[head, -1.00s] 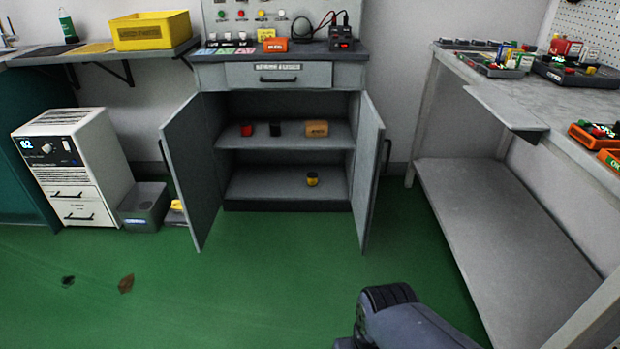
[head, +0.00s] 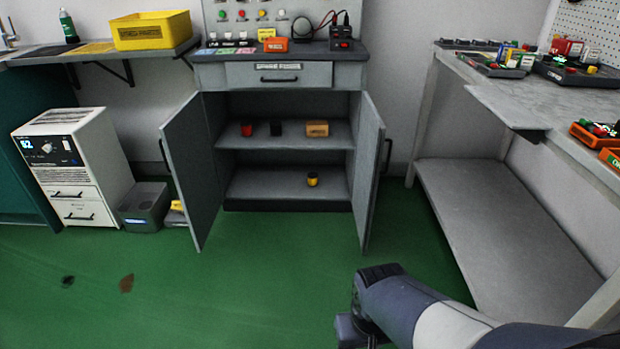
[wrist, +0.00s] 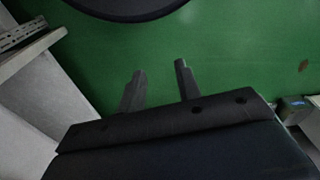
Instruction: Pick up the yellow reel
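The yellow reel (head: 313,179) is a small yellow and dark cylinder on the lower shelf of the open grey cabinet (head: 284,193). It stands right of the shelf's middle with clear space around it. My gripper is not visible in the head view, where part of my arm shows at the lower right, well in front of the cabinet. In the wrist view my gripper (wrist: 160,80) has its two fingers apart with only green floor between them. It is open and empty. The reel is not in the wrist view.
Both cabinet doors, left (head: 188,172) and right (head: 370,170), stand open. The upper shelf (head: 284,143) holds a red item, a black item and an orange block (head: 317,128). A workbench (head: 500,215) stands at the right. The floor before the cabinet is clear.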

